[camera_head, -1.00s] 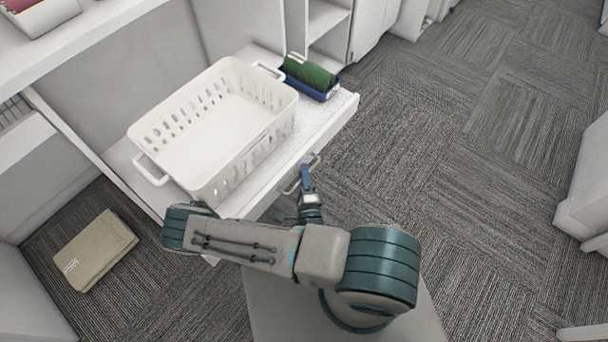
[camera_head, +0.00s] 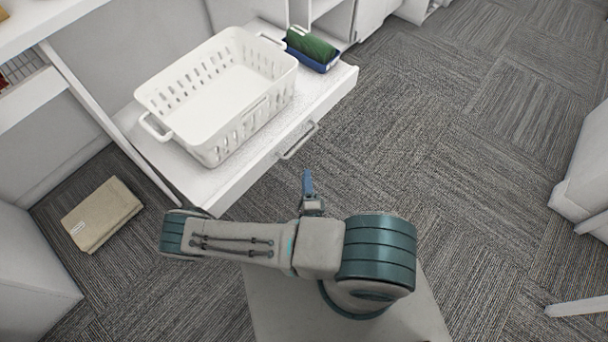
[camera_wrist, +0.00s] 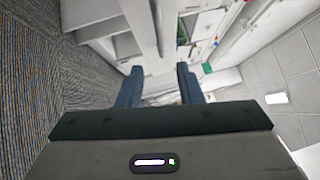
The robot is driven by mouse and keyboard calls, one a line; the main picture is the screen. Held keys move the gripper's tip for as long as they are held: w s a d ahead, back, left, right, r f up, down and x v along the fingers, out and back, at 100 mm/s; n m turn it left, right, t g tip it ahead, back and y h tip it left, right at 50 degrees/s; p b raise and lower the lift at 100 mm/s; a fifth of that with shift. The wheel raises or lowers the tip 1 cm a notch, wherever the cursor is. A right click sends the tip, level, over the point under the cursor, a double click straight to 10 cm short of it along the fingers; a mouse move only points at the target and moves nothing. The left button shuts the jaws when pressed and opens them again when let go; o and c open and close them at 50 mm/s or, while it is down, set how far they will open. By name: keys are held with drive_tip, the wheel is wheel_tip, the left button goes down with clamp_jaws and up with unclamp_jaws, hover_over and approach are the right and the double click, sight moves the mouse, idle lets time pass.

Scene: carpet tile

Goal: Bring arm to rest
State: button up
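My arm is folded low in front of my body in the head view. My gripper (camera_head: 308,182) shows there as a small blue tip over the carpet, apart from the drawer handle (camera_head: 298,141). In the wrist view my gripper (camera_wrist: 159,86) has its two blue fingers spread with nothing held between them. The pulled-out white drawer (camera_head: 240,181) is beyond my arm. It bears a white perforated basket (camera_head: 240,124), which looks empty, and a blue tray (camera_head: 325,66) with a green item (camera_head: 311,45).
White shelving (camera_head: 75,110) stands at the left and back, and a white cabinet (camera_head: 585,180) at the right edge. Open carpet (camera_head: 450,150) lies to the right of the drawer.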

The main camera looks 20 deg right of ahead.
drive_tip(key=shift+s+a, duration=0.1)
drive_tip(key=shift+s, duration=0.2)
drive_tip(key=shift+f, duration=0.1)
drive_tip(key=s+d+r+m+g+h+p, duration=0.25)
drive_tip(key=r+m+g+h+p, duration=0.35)
drive_tip(key=r+m+g, duration=0.75)
drive_tip(key=s+d+r+m+g+h+p, duration=0.1)
drive_tip(key=d+r+m+g+h+p, duration=0.55)
drive_tip(key=r+m, duration=1.25)
drive_tip(key=s+a+r+m+t+y+p, duration=0.1)
drive_tip(key=a+r+m+y+p, duration=0.1)
drive_tip(key=r+m+y, duration=0.3)
drive_tip(key=s+a+r+m+t+y+p, duration=0.1)
drive_tip(key=r+m+y, duration=0.5)
drive_tip(key=r, duration=0.8)
drive_tip(key=s+a+r+m+t+y+p, duration=0.1)
drive_tip(key=s+a+r+m+y+p, duration=0.1)
drive_tip(key=a+r+m+y+p, duration=0.2)
wheel_tip(320, 180, up, 5)
drive_tip(key=m+y+p, duration=0.1)
drive_tip(key=m+p, duration=0.2)
drive_tip(key=shift+s+a+r+t, duration=0.2)
drive_tip(key=shift+s+a+t, duration=0.05)
drive_tip(key=shift+s+t, duration=0.1)
